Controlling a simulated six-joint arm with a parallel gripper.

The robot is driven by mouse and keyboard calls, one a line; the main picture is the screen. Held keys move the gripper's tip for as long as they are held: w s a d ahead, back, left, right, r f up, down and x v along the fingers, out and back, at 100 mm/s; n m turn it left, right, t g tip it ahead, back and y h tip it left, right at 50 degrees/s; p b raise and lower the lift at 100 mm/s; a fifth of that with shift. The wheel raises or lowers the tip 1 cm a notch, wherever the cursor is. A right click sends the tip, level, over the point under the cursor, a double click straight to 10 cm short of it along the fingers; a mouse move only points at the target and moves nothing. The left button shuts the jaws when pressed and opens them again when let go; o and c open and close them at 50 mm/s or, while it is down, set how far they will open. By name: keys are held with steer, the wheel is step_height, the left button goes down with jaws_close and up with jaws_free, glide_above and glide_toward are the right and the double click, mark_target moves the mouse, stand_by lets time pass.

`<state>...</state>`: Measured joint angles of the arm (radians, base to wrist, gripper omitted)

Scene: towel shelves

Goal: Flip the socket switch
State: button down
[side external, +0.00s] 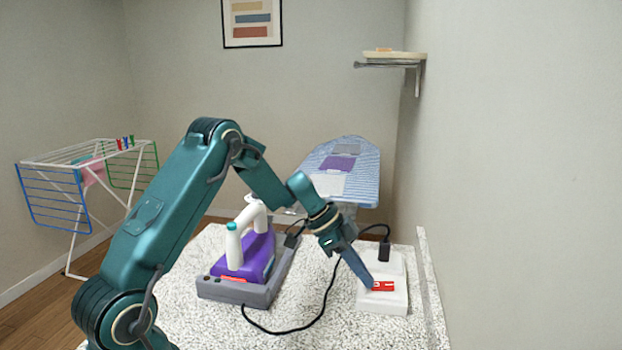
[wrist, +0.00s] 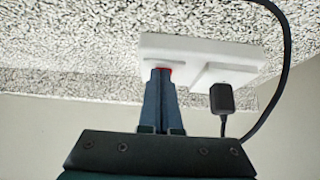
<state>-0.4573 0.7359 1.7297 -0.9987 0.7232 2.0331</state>
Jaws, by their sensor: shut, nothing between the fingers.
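The white socket block (side external: 388,297) lies on the speckled counter at the right, with a red switch (side external: 384,286) on its near part. A black plug (side external: 384,251) stands in its far part; its cable runs off behind. My gripper (side external: 372,287) is shut and empty, its fingertips at the left end of the red switch, touching or nearly so. In the wrist view, my gripper (wrist: 163,72) covers most of the switch; only a sliver of red shows at the tips. The plug (wrist: 222,98) and the white block (wrist: 190,47) also show there.
A purple and white iron (side external: 256,257) on a grey base (side external: 222,290) stands left of the socket, and a black cable (side external: 322,310) curves between them. A wall rises at the right. An ironing board (side external: 345,165) and drying rack (side external: 60,190) stand behind.

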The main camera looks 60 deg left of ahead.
steer(key=shift+r, duration=0.2)
steer(key=shift+r, duration=0.65)
steer(key=shift+r, duration=0.1)
steer(key=shift+a+r, duration=0.1)
steer(key=shift+r, duration=0.25)
steer(key=r, duration=0.3)
steer(key=shift+s+a, duration=0.2)
steer(key=s+a+r, duration=0.5)
steer(key=r, duration=0.1)
steer(key=shift+s+a, duration=0.3)
steer(key=shift+s, duration=0.1)
steer(key=shift+d, duration=0.1)
